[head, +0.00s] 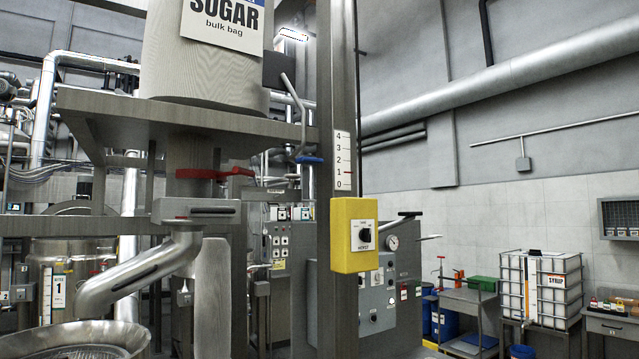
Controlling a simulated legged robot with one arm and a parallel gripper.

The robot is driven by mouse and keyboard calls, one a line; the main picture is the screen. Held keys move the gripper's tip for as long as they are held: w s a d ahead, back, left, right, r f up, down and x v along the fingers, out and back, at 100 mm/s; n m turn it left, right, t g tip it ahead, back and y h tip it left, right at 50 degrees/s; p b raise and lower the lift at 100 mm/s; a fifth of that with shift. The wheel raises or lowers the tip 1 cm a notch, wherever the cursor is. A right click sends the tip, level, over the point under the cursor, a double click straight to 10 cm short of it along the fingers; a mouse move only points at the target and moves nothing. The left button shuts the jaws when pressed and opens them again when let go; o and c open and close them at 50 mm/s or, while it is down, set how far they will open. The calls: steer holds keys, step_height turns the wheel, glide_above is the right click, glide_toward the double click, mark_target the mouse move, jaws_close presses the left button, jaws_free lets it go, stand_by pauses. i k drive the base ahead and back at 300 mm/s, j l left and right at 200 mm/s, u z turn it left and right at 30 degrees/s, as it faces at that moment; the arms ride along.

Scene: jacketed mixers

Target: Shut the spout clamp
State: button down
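A red-handled lever (215,173) lies roughly level across the grey spout (203,150) below the bulk bag (205,65) labelled SUGAR. It looks like the spout clamp; whether it is open or shut I cannot tell. Below it is a flat grey housing (200,210) with a slot, and a bent metal chute (145,272) slopes down left from it. A second lever with a blue handle (310,160) hangs to the right of the bag. My gripper is not in view.
A steel post (338,90) with a 0–4 scale (343,160) and a yellow switch box (354,235) stands right of the spout. A round steel bowl (75,342) is under the chute. A SYRUP tank (540,288) stands far right.

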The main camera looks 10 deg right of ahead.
mark_target(228, 173)
steer(key=i+l+z, duration=0.3)
steer(key=z, duration=0.15)
steer(key=i+l+z, duration=0.15)
steer(key=i+z, duration=0.15)
steer(key=z, duration=0.15)
steer(key=i+z, duration=0.7)
steer(key=z, duration=0.15)
steer(key=i+l+u, duration=0.1)
steer(key=i, duration=0.8)
steer(key=i+u, duration=0.15)
steer(key=u, duration=0.25)
steer(key=i+u, duration=0.15)
steer(key=u, duration=0.25)
steer(key=i+u, duration=0.15)
steer(key=u, duration=0.3)
steer(key=i+l+u, duration=0.15)
steer(key=u, duration=0.25)
steer(key=i+u, duration=0.25)
steer(key=u, duration=0.2)
steer(key=i+l+u, duration=0.15)
steer(key=u, duration=0.3)
steer(key=i+l+u, duration=0.25)
steer(key=u, duration=0.2)
steer(key=i, duration=0.1)
